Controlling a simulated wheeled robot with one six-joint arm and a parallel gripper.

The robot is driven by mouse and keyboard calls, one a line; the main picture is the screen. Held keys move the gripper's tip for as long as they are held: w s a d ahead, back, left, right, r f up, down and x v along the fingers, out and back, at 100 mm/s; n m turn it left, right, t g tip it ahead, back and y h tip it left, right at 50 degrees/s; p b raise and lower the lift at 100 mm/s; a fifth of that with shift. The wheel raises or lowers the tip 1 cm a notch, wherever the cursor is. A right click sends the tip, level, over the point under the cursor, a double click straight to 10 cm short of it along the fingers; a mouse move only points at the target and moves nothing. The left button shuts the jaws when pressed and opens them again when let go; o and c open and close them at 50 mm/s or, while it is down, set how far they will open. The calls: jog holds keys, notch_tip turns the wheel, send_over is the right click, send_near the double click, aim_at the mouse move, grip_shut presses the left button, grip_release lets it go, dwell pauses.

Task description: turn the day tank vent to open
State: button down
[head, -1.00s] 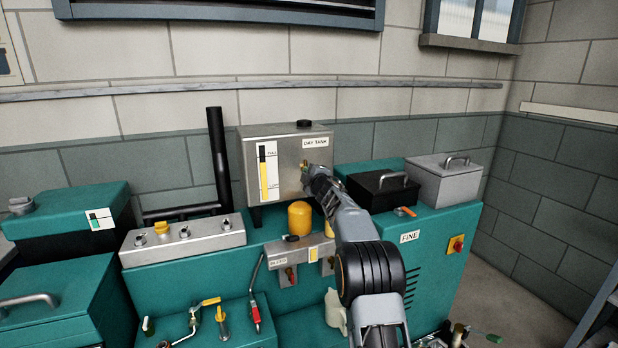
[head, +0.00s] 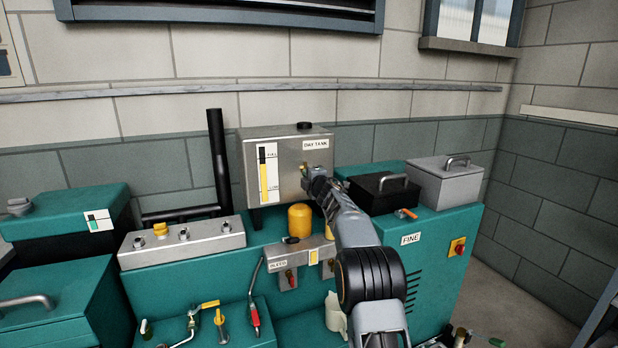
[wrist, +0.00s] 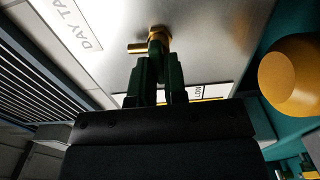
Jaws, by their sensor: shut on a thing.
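The day tank (head: 285,180) is a grey metal box with a DAY TANK label and a level gauge, standing on the green cabinet against the wall. Its vent (wrist: 157,42) is a small brass fitting on the tank's front face, with a short brass stub sticking out sideways. My gripper (wrist: 160,70) is shut on the vent in the wrist view, its two dark green fingers either side of it.
A yellow cylinder (head: 300,220) stands below the tank, and it shows close by in the wrist view (wrist: 295,75). A black lidded box (head: 383,192) and a grey one (head: 445,182) sit right of the arm. A black pipe (head: 220,160) rises at left.

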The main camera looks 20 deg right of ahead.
jog(key=c, duration=1.2)
grip_release()
jog(key=shift+o, duration=0.2)
jog(key=s+b, duration=0.4)
jog(key=s, duration=1)
